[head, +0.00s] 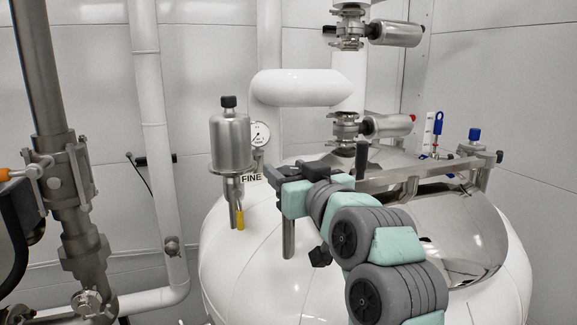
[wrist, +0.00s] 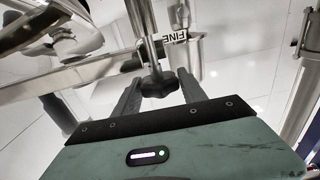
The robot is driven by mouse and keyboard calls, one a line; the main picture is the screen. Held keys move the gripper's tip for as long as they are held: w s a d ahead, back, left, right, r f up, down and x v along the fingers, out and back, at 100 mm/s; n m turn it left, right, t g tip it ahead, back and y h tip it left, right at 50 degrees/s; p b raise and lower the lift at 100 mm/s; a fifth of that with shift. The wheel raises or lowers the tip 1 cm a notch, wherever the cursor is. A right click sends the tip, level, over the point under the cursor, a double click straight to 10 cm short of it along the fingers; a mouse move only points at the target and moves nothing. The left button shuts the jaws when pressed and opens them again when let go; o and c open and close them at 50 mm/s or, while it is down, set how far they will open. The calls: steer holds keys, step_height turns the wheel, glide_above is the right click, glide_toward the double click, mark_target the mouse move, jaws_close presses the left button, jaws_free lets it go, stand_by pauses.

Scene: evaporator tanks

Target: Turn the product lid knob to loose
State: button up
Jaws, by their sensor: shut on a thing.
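The product lid knob (wrist: 158,86) is black and lobed, on a metal rod, in the middle of the wrist view. My gripper (wrist: 157,79) has its two dark fingers on either side of the knob and is shut on it. In the head view my gripper (head: 294,174) is above the white tank, at the left end of the metal lid bar (head: 415,175). There the hand and arm hide most of the knob, and I cannot tell its turn angle. The shiny domed lid (head: 455,232) is behind my arm on the right.
A steel canister (head: 230,140) with a black cap and a gauge (head: 260,134) stand left of my gripper. A white pipe (head: 302,88) runs above it. Valves (head: 385,126) and a blue-capped fitting (head: 474,135) are to the right. The white tank (head: 245,270) lies below.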

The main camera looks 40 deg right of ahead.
steer(key=n+t+y+p, duration=0.1)
steer(key=n+y+p, duration=0.1)
steer(key=n+y, duration=0.1)
steer(key=shift+d+y+p, duration=0.15)
steer(key=shift+y+p, duration=0.15)
steer(key=shift+y, duration=0.5)
steer(key=shift+f+n+y+p, duration=0.1)
steer(key=shift+n+y+p, duration=0.65)
steer(key=shift+y, duration=0.45)
steer(key=o, duration=1.3)
steer(key=shift+o, duration=0.2)
